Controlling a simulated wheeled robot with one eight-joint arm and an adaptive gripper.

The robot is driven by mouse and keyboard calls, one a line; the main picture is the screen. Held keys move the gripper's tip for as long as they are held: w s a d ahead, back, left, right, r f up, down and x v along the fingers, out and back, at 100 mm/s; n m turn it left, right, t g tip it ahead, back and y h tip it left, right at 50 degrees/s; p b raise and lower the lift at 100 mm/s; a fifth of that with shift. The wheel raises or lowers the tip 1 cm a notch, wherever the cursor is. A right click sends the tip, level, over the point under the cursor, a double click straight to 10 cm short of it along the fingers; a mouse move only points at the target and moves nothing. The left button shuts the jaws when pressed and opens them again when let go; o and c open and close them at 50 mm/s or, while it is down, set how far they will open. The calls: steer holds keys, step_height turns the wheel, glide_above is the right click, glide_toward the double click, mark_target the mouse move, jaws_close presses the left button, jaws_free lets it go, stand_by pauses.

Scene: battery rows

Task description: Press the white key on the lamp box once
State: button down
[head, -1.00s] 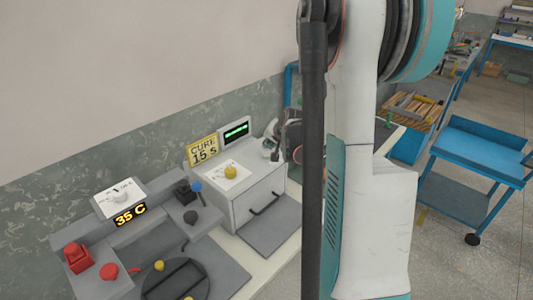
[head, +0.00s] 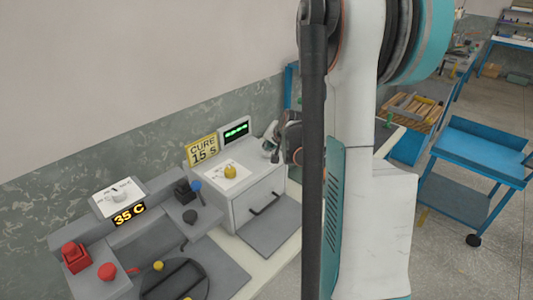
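The lamp box (head: 243,212) is a grey box on the bench with a drawer-like front and a dark handle. On its top is a yellow knob (head: 230,171) on a white dial plate. A green-lit display (head: 236,130) and a yellow "CURE 15 S" sign (head: 202,149) stand at its back. I cannot make out a white key. My gripper (head: 276,152) is at the box's right back corner, partly hidden behind my arm. Its fingers are too small and covered to tell open from shut, and I cannot tell whether it touches anything.
Left of the box is a grey unit with a "35 C" display (head: 129,215), a white dial (head: 119,196), red buttons (head: 107,271) and a dark round plate (head: 175,283). A blue cart (head: 480,150) stands on the floor at right. My arm hides the bench's right part.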

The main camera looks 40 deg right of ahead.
mark_target(269, 152)
steer(key=shift+f+b, duration=0.35)
steer(key=shift+f, duration=0.15)
stand_by(0.3)
steer(key=shift+r, duration=0.15)
steer(key=shift+r+p, duration=0.6)
steer(key=shift+r, duration=0.2)
steer(key=shift+r, duration=0.1)
steer(key=shift+r+p, duration=1.7)
steer(key=shift+r, duration=0.8)
steer(key=shift+a+f, duration=0.1)
steer(key=shift+f, duration=0.05)
